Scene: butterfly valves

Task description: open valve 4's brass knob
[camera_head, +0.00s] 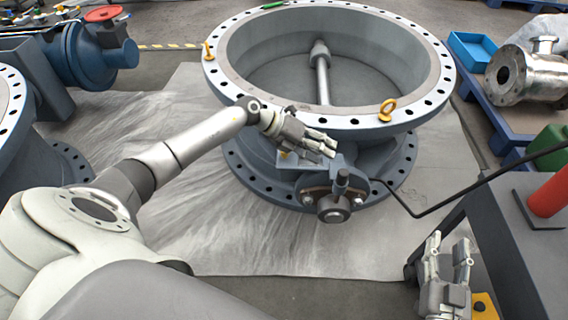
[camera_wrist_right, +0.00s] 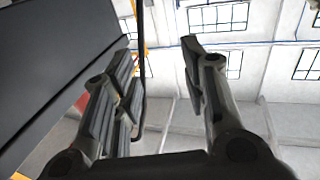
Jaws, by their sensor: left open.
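A large grey butterfly valve (camera_head: 432,82) lies flat in the middle of the head view, its shaft crossing the open bore. No number shows on it, so I cannot tell whether it is valve 4. My left gripper (camera_head: 331,146) is open at the near side of this valve, over the bracket and shaft end (camera_head: 334,207). A small yellowish spot (camera_head: 284,154) shows beside it; I cannot tell whether it is a brass knob. The gripper hides part of that area. My right gripper (camera_head: 448,250) is open and empty at the lower right; its spread fingers also show in the right wrist view (camera_wrist_right: 160,60).
A dark table (camera_head: 505,215) with a red cylinder (camera_head: 550,194) stands close to my right gripper. A thin black rod (camera_head: 450,197) runs from the valve toward the right. Orange eyebolts (camera_head: 387,109) rise from the flange. Blue valve parts (camera_head: 85,58) stand at left. A steel valve (camera_head: 520,75) sits at right.

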